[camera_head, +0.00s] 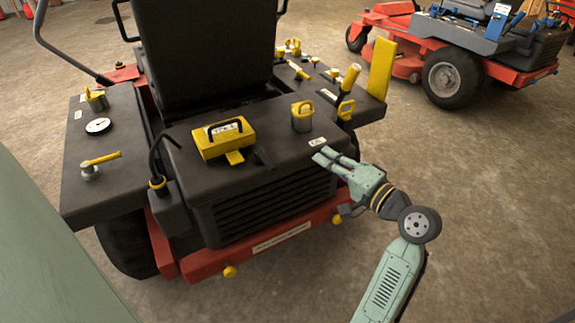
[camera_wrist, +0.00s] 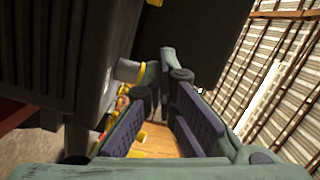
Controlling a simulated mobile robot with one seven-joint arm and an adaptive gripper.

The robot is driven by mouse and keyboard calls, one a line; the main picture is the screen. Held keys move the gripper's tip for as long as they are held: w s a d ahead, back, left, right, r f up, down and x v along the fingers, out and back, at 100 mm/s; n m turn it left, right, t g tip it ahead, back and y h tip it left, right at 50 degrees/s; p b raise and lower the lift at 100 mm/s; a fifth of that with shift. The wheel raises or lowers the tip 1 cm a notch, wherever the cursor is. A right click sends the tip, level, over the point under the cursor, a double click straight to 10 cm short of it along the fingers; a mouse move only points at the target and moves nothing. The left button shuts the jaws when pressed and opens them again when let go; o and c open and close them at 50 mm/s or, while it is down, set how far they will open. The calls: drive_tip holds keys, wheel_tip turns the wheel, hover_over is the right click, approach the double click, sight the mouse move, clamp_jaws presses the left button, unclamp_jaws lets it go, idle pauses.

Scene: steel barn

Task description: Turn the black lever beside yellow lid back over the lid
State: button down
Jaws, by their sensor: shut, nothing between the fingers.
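The yellow lid (camera_head: 212,148) sits on the dark rear deck of the mower, with a black handle (camera_head: 224,127) and a white label on top. A hooked black rod (camera_head: 155,160) stands left of the lid. My gripper (camera_head: 322,157) is shut and empty at the deck's right front corner, right of the lever and apart from it. In the wrist view, my gripper's fingers (camera_wrist: 164,92) converge ahead; I cannot make out the lid or lever there.
A yellow-handled lever (camera_head: 347,85) and an upright yellow plate (camera_head: 381,68) stand at the right. The seat back (camera_head: 205,45) rises behind the lid. Open floor (camera_head: 480,190) lies to the right.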

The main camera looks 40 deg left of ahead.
sight(265, 163)
drive_tip(key=d+f, duration=0.1)
drive_tip(key=s+d+f+g, duration=0.1)
drive_tip(key=shift+d+f+m, duration=0.2)
drive_tip(key=shift+f+m, duration=0.1)
drive_tip(key=shift+a, duration=0.1)
drive_tip(key=shift+s+a+f+p, duration=0.2)
drive_tip(key=shift+s+a+p, duration=0.2)
drive_tip(key=shift+a, duration=1.5)
drive_tip(key=shift+s+a+f+p, duration=0.2)
drive_tip(key=shift+s+a+p, duration=0.15)
drive_tip(key=shift+a, duration=1.5)
drive_tip(key=shift+s+a+f+p, duration=0.25)
drive_tip(key=shift+a+p, duration=0.2)
drive_tip(key=shift+a, duration=1.45)
drive_tip(key=shift+s+r, duration=0.1)
drive_tip(key=shift+s, duration=0.05)
drive_tip(key=shift+s+m+t+p, duration=0.25)
drive_tip(key=shift+m+t+p, duration=0.15)
drive_tip(key=shift+t, duration=0.2)
